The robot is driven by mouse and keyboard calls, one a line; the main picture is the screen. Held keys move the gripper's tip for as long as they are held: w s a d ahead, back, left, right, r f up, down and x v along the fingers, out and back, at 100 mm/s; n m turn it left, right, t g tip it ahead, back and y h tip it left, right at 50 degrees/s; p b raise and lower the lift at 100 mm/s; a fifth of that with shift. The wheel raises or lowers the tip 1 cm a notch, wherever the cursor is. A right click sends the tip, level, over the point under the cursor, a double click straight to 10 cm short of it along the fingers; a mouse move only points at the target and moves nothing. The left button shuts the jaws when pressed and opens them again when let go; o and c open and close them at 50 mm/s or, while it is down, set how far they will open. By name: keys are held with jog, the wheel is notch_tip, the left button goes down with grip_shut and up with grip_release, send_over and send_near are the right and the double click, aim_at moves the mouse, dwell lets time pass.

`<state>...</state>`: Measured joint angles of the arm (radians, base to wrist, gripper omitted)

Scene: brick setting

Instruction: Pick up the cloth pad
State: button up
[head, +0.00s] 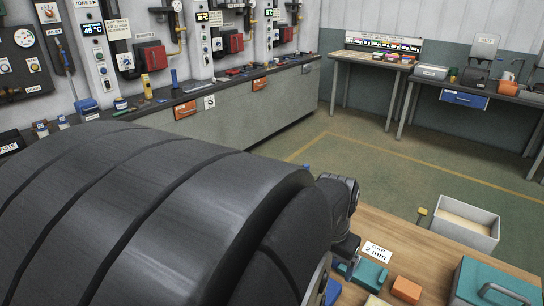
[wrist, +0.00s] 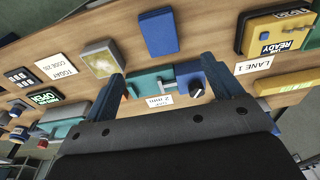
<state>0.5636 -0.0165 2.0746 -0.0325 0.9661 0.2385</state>
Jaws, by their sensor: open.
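A flat blue rectangular pad (wrist: 158,33), which looks like the cloth pad, lies on the wooden table at the top middle of the wrist view. My gripper (wrist: 163,73) is open, its two blue fingers spread wide at the lower middle of that view. The pad is apart from the fingers, beyond their tips. In the head view my arm covers much of the near table, and I cannot tell the pad there for certain.
A white "2 mm" card (head: 375,252), an orange block (head: 406,290) and a teal case with a handle (head: 495,283) are on the table. A yellow "READY" box (wrist: 275,32) and a grey-framed yellowish item (wrist: 102,61) flank the pad. An open bin (head: 466,235) stands beyond the table edge.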

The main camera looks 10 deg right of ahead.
jog(key=f, duration=0.4)
jog(key=w+d+f, duration=0.1)
jog(key=f, duration=0.7)
jog(key=shift+w+d+f, duration=0.15)
jog(key=shift+d+f, duration=0.05)
jog(key=shift+f, duration=0.15)
jog(key=shift+f, duration=0.25)
dwell(0.4)
jog(key=c, duration=1.1)
